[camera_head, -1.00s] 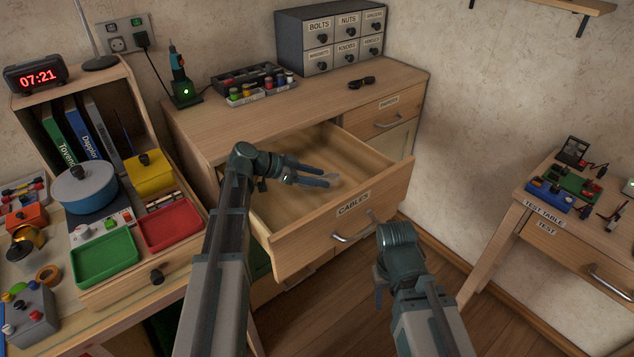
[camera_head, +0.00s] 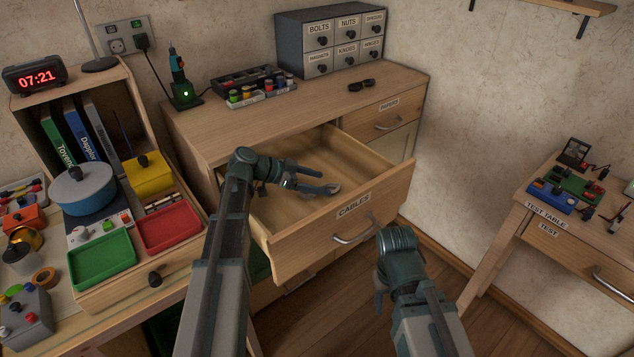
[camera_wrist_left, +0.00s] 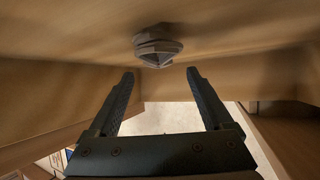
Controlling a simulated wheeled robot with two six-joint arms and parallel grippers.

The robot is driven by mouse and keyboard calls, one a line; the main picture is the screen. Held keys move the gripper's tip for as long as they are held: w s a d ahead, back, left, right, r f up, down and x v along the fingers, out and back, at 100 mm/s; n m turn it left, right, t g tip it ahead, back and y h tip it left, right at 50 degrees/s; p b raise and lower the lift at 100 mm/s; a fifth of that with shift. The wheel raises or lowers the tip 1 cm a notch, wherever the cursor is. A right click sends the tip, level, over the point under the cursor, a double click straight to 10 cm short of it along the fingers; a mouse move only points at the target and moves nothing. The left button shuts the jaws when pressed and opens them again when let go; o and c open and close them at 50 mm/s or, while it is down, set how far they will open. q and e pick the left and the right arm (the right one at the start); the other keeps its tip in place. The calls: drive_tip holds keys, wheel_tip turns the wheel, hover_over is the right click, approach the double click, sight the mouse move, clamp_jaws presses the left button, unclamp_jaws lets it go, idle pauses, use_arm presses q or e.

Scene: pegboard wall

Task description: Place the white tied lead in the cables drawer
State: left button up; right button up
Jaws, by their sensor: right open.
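The cables drawer (camera_head: 382,196) is pulled open, with its CABLES label on the front. The white tied lead (camera_head: 333,188) shows small and greyish inside it, at my left gripper's tips. In the left wrist view the lead (camera_wrist_left: 157,46) is a compact coil against the drawer's wooden floor, just beyond the fingertips and not between them. My left gripper (camera_head: 323,180) is inside the drawer; its fingers stand wide apart and empty in the left wrist view (camera_wrist_left: 161,72). My right gripper (camera_head: 380,292) hangs in front of the drawer, open, its fingers partly hidden by its wrist.
The dresser top (camera_head: 300,110) holds a parts tray (camera_head: 250,85), black glasses (camera_head: 362,84) and a labelled drawer cabinet (camera_head: 332,40). A workbench with a red tray (camera_head: 168,228) and a green tray (camera_head: 102,258) is at left. The test table (camera_head: 560,232) is at right.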

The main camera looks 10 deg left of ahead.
use_arm(q)
drive_tip(key=shift+r+p, duration=0.9)
drive_tip(key=p+v, duration=0.2)
drive_tip(key=v, duration=0.4)
drive_tip(key=shift+s+a+p, duration=0.15)
drive_tip(key=shift+a+p, duration=0.1)
drive_tip(key=shift+p, duration=0.15)
drive_tip(key=shift+s+a, duration=0.2)
drive_tip(key=shift+a, duration=0.1)
drive_tip(key=shift+r, duration=0.15)
